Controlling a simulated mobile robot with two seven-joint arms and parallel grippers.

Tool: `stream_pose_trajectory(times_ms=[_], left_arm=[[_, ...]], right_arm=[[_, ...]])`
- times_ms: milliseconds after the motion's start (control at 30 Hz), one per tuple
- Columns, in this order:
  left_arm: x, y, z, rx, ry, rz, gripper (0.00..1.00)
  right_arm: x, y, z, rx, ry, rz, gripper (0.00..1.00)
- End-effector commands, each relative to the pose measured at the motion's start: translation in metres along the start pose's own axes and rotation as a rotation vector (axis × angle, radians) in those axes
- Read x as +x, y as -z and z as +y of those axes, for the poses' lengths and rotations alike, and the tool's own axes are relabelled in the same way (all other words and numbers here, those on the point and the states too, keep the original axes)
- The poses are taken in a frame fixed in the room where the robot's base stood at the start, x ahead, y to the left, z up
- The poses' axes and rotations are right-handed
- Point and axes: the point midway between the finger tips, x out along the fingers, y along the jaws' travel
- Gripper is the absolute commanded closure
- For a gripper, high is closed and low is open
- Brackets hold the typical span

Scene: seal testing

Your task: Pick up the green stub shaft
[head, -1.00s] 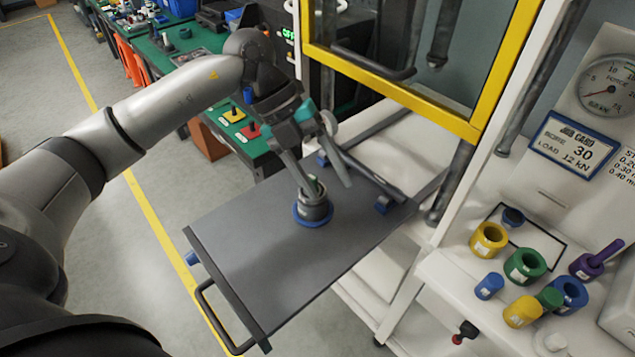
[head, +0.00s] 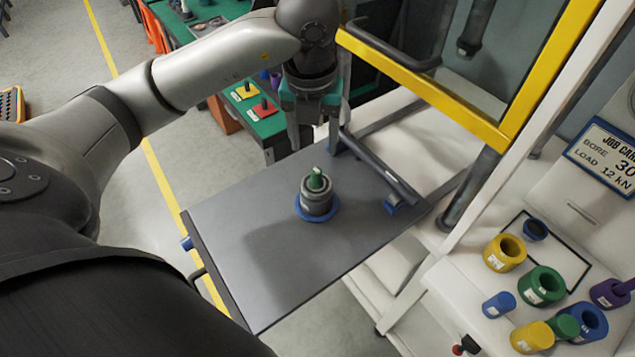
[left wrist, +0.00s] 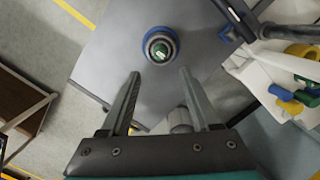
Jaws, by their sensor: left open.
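The green stub shaft (head: 316,178) stands upright in a dark grey cylindrical housing (head: 317,201), its top end showing. The housing sits on a blue ring (head: 330,214) on the grey sliding tray (head: 245,235). In the left wrist view the green shaft (left wrist: 161,50) shows from above, beyond the fingertips. My left gripper (head: 315,148) is open and empty, its fingers pointing down behind the housing, apart from the shaft. In the left wrist view its two fingers (left wrist: 160,73) are spread. My right gripper is not in view.
A dark handle bar (head: 380,165) and a yellow-framed guard (head: 440,85) stand behind the tray. On the white shelf at right are yellow (head: 504,253), green (head: 541,286) and blue (head: 590,322) rings and several plugs. The tray's front area is clear.

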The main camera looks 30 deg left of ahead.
Motion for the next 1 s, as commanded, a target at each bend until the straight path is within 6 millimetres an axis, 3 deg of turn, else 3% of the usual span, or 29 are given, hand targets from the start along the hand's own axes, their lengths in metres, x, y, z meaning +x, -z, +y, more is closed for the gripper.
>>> stream_pose_trajectory(times_ms=[100,367,633,967,1000], left_arm=[[0.021,0.001,0.000,0.000,-0.001,0.004,0.37],[0.040,0.000,-0.001,0.000,0.000,0.002,0.37],[0.078,-0.004,-0.002,0.001,0.000,0.004,0.37],[0.086,-0.004,-0.002,0.002,0.001,0.000,0.37],[0.086,-0.004,-0.002,0.002,0.001,0.000,0.41]], right_arm=[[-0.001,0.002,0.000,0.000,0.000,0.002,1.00],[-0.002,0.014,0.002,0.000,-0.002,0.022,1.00],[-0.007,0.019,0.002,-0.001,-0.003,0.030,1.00],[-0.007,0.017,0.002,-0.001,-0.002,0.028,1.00],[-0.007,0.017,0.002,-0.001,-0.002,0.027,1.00]])
